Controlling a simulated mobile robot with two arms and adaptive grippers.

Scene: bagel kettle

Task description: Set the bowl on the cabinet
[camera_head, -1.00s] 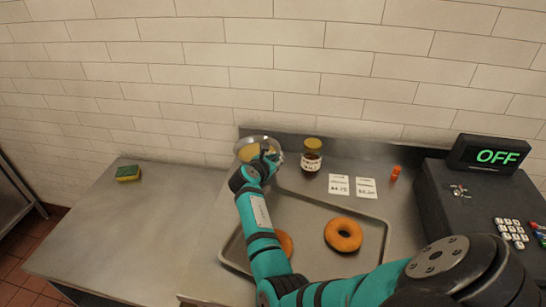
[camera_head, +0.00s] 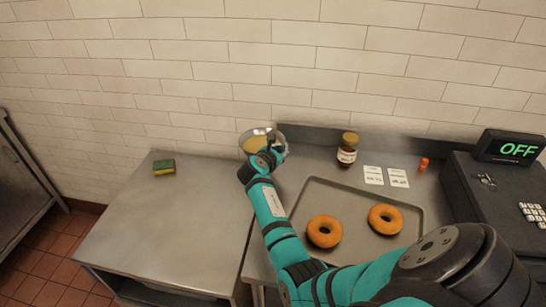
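A shiny metal bowl (camera_head: 247,139) with something yellowish showing in it is at the back, in front of the tiled wall. My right gripper (camera_head: 273,152) is at the bowl's front right rim and looks shut on it; the fingertips are small and partly hidden. The bowl appears held up near the gap between the two counters; its exact height is hard to tell. The steel-topped unit on the left, seemingly the cabinet (camera_head: 160,230), has a mostly bare top. My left gripper is not in view.
A yellow-green sponge (camera_head: 164,167) lies at the cabinet's back left. On the right counter are a tray (camera_head: 345,190) with two bagels (camera_head: 324,231), a jar (camera_head: 347,150), price cards (camera_head: 385,176), an orange item (camera_head: 423,164) and a cash register (camera_head: 490,195).

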